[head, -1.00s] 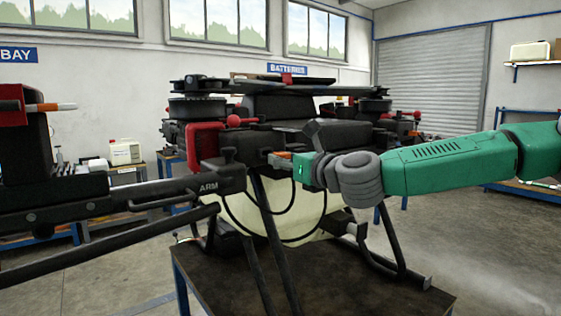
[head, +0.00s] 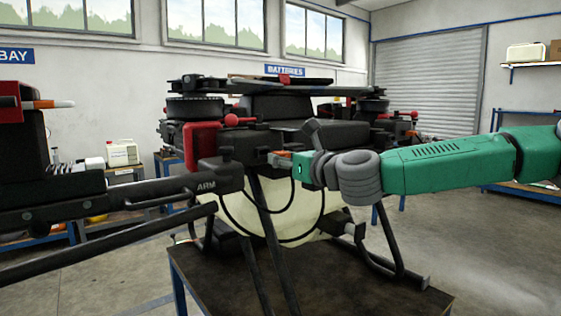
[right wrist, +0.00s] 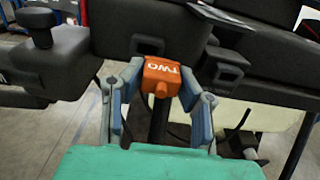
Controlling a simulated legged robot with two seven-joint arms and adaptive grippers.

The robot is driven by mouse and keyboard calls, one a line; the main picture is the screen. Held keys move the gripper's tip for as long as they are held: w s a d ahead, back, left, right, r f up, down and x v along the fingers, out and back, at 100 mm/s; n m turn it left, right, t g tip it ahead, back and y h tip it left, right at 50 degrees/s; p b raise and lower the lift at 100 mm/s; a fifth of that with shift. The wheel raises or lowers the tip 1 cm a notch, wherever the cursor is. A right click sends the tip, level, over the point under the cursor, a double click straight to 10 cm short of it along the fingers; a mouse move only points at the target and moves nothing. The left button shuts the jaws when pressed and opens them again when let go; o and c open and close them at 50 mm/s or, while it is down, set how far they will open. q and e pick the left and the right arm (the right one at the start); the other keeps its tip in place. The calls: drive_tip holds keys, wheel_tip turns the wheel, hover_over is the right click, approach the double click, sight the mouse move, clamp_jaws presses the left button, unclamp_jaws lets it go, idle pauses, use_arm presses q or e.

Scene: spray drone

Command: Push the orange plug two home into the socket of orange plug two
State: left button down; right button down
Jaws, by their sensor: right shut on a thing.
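The orange plug two (right wrist: 160,74), marked TWO, sits between the two grey-blue fingers of my right gripper (right wrist: 161,82) in the right wrist view. The fingers are shut on its sides. In the head view the plug (head: 282,154) shows as a small orange patch at the black drone body, with my right gripper (head: 281,160) around it. The plug's far end meets the dark body; its socket is hidden behind it, and I cannot tell how deep the plug sits. My left gripper is not in view.
The drone (head: 275,130) stands on a dark table (head: 360,295). A black drone arm marked ARM (head: 205,187) reaches left. Black cables (head: 235,222) hang below the plug. A dark slotted block (right wrist: 228,70) is right of the fingers in the right wrist view.

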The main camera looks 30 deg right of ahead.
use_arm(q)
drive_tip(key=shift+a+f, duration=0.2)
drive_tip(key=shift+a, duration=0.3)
use_arm(e)
drive_tip(key=shift+a+r, duration=0.2)
drive_tip(key=shift+a, duration=0.35)
drive_tip(key=shift+d, duration=0.1)
drive_tip(key=shift+d+f, duration=0.1)
drive_tip(key=shift+d, duration=0.15)
drive_tip(key=shift+a, duration=0.25)
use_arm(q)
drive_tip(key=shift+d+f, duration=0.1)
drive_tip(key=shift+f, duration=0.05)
use_arm(e)
drive_tip(key=shift+a, duration=0.4)
drive_tip(key=shift+w+d, duration=0.1)
drive_tip(key=shift+d, duration=0.1)
drive_tip(key=shift+w+d+b, duration=0.15)
drive_tip(key=shift+w+b, duration=0.05)
drive_tip(key=shift+b, duration=0.15)
drive_tip(key=shift+w, duration=0.2)
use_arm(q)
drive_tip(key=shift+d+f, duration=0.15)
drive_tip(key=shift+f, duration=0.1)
use_arm(e)
drive_tip(key=shift+a, duration=0.2)
